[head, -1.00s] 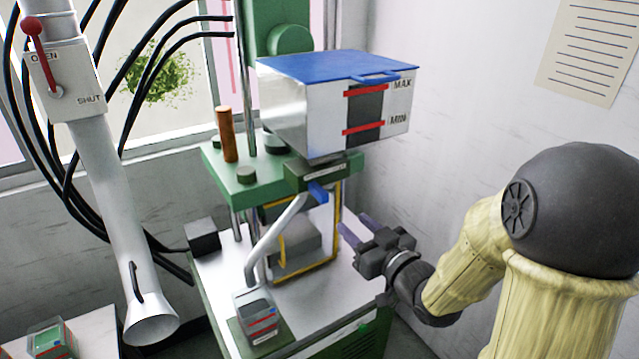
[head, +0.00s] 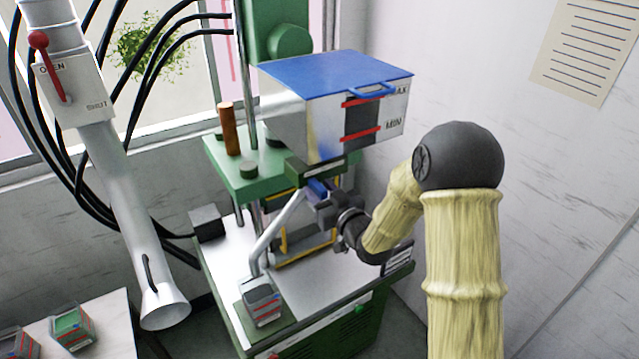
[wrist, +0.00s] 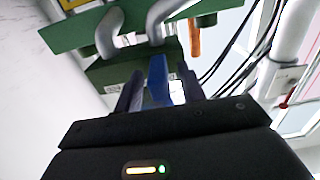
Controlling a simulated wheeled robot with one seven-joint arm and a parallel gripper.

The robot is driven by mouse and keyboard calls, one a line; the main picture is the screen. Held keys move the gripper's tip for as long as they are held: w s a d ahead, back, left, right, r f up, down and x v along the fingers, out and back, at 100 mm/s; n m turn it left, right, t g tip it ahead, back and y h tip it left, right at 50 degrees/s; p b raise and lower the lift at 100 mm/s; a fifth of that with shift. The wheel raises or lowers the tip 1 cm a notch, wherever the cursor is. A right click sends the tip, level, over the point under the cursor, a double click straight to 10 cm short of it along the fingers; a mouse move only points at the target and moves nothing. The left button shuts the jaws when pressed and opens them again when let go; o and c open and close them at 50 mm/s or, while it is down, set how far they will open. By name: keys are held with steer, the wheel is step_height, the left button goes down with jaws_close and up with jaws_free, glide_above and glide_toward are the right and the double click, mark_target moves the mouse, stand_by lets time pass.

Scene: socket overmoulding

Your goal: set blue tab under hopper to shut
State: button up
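The blue tab (head: 317,187) sticks out from the green block under the hopper (head: 325,135), a metal box with a blue lid and MAX and MIN marks. My gripper (head: 324,203) is at the tab, just below the hopper. In the wrist view the blue tab (wrist: 158,82) stands between the two dark fingers of my gripper (wrist: 160,92). The fingers are apart, with narrow gaps visible on both sides of the tab. My gripper partly hides the tab in the head view.
A bent grey spout (head: 277,230) comes down beside the tab to a small container (head: 262,303) on the machine's bench. A pale pipe (head: 125,200) with a red OPEN/SHUT lever (head: 50,68) stands at left. A white wall is close on the right.

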steer(key=shift+w+a, duration=0.2)
steer(key=shift+w, duration=0.05)
jaws_close()
